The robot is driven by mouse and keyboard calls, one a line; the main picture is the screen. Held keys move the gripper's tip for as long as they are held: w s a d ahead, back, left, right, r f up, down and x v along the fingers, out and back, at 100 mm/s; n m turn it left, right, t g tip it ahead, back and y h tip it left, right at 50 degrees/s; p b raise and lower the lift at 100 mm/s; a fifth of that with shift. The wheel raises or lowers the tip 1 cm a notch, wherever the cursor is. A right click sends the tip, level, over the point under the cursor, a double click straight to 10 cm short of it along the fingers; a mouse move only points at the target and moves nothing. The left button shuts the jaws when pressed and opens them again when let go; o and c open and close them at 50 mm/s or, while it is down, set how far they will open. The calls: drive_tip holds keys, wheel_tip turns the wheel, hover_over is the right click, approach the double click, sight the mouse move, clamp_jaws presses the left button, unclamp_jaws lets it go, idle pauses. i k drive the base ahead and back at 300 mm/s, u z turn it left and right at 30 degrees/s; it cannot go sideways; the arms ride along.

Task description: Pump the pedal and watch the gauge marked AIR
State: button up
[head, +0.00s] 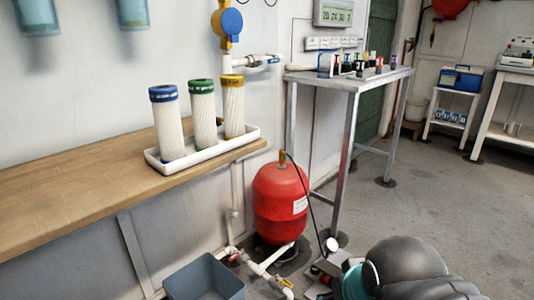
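A small round white-faced gauge (332,245) stands low near the floor, right of the red tank. Its marking and needle are too small to read. Below it is a low metal device with red parts (325,278), perhaps the foot pump. My dark grey arm with a teal band covers the area to its right, and I cannot make out the pedal clearly. A thin dark hose (313,205) runs from the top of the red tank (281,203) down toward the gauge. My gripper is not in view.
White pipes with valves (262,270) and a grey bin (205,280) are on the floor at the left. A wooden counter (80,190) bears a white tray (205,152) with three filter cartridges. A metal table (345,83) stands behind the tank. The floor at right is open.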

sight(332, 267)
drive_tip(key=u, duration=0.05)
drive_tip(key=k, duration=0.55)
drive_tip(key=z, duration=0.35)
drive_tip(key=i, duration=1.5)
drive_tip(key=u, duration=0.45)
